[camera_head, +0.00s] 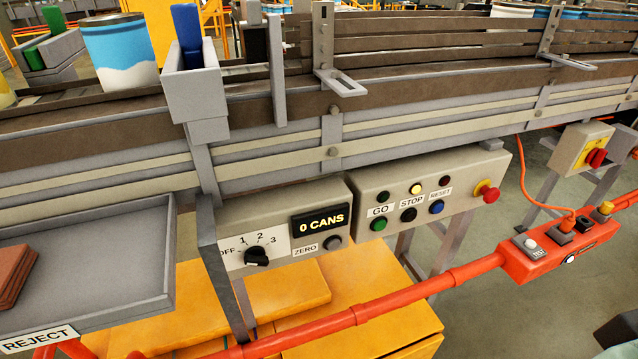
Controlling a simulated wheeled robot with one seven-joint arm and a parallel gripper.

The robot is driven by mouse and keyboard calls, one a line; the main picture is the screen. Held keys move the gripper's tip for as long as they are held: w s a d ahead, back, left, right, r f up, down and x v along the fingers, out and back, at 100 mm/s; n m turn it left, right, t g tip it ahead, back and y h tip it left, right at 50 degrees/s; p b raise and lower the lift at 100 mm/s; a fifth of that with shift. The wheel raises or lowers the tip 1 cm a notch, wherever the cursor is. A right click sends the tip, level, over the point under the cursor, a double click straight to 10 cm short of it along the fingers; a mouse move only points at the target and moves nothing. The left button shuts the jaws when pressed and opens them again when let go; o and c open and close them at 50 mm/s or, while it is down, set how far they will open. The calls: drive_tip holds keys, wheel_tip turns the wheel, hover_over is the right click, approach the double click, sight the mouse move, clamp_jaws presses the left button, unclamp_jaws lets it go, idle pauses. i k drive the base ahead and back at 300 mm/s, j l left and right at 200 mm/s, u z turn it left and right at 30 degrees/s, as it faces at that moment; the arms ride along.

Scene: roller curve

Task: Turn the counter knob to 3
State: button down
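The counter knob (257,257) is a small black knob on a white dial plate. The plate carries the marks OFF, 1, 2 and 3 in an arc above the knob. Which mark the knob points to is too small to tell for sure. The plate is on the left part of a grey counter box (281,262). Beside it a black display (320,221) reads "0 CANS" in yellow. A dark ZERO button (332,242) sits below the display. My gripper is not in view, and nothing covers the knob.
A grey REJECT tray (120,285) juts out left of the counter box. An orange-red rail (430,287) runs across below and in front. A GO/STOP/RESET box (455,190) with a red button (487,191) adjoins on the right. The conveyor (420,122) runs above.

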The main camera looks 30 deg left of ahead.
sight(257, 255)
drive_tip(key=u, duration=1.45)
